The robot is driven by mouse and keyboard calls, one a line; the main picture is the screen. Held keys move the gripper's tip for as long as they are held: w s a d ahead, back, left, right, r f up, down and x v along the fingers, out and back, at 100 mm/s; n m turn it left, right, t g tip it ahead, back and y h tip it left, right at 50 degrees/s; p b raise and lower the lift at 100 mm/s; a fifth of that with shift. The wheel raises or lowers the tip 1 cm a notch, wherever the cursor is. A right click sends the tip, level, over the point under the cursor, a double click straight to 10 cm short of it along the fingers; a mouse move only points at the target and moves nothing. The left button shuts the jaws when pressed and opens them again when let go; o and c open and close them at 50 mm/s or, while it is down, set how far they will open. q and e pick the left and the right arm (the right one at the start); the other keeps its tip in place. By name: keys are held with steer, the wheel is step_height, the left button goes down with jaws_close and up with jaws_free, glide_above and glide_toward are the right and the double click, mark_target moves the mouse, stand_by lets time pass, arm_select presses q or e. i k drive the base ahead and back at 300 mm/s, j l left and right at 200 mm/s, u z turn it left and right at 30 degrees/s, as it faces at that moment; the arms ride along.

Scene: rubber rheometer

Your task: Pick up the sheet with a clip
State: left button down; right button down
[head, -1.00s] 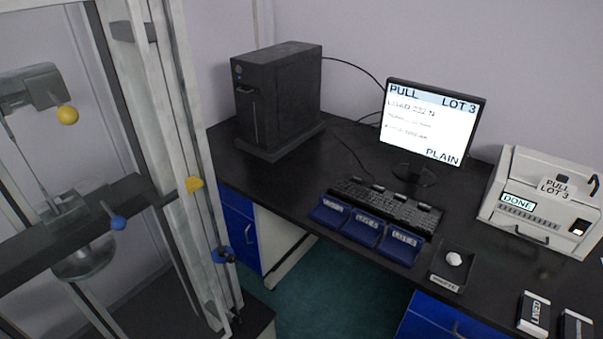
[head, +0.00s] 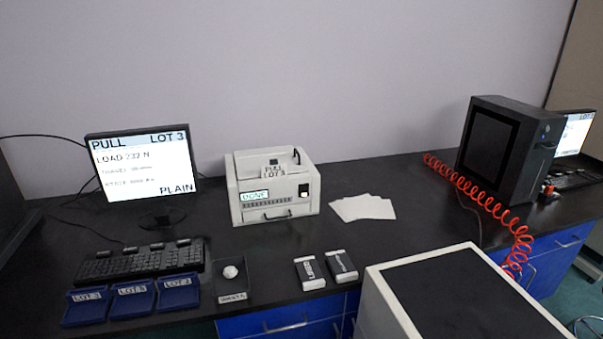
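White sheets (head: 362,207) lie fanned out flat on the black desk, to the right of a white printer-like machine (head: 272,187). I cannot make out a clip on the sheets or the slip. Neither of my grippers is in the head view.
The monitor (head: 143,166) reads "PULL LOT 3, LOAD 232 N, PLAIN". A keyboard (head: 138,262), blue trays (head: 132,299), a small dark tray with a white lump (head: 231,273) and two labelled boxes (head: 311,272) line the front. A white cabinet (head: 460,300) stands front right; a red coiled hose (head: 470,187) hangs beside a black tower (head: 505,150).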

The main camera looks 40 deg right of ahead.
mark_target(275, 171)
steer(key=z, duration=1.1)
